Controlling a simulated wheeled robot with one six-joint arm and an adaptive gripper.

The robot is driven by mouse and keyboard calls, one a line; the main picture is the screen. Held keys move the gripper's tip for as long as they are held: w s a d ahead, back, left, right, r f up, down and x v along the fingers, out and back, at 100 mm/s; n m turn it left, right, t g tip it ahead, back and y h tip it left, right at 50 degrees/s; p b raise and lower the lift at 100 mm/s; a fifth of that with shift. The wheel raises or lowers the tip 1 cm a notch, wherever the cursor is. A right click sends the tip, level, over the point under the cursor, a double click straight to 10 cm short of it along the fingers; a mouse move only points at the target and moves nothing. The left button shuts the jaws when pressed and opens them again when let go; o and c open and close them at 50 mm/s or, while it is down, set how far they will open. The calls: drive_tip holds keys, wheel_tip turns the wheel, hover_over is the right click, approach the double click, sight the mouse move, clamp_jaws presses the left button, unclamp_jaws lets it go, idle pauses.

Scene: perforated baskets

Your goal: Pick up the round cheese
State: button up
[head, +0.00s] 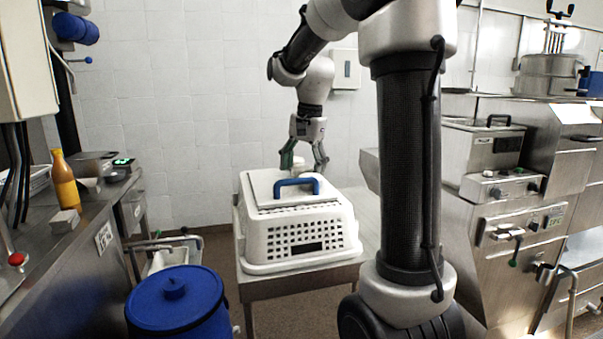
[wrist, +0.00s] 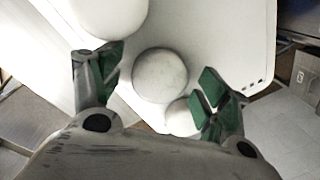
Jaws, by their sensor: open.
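A round, pale white cheese (wrist: 160,75) lies in the middle of the wrist view on a white surface. My gripper (wrist: 158,82) has its green-padded fingers spread on either side of it, with gaps to both. In the head view my gripper (head: 304,164) hangs pointing down just behind the white perforated basket. A small white shape (head: 299,162) shows between its fingers there, its lower part hidden by the basket. Two more white rounded things, a larger one (wrist: 110,14) and a smaller one (wrist: 181,117), lie close by in the wrist view.
The white perforated basket (head: 256,240) stands on a metal table, with a blue-handled white lid or board (head: 262,189) on top. A blue barrel (head: 178,305) stands at front left. Steel counters and appliances (head: 500,185) line the right. A tiled wall is behind.

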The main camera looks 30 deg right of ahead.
drive_tip(key=shift+c, duration=0.2)
drive_tip(key=c, duration=1.1)
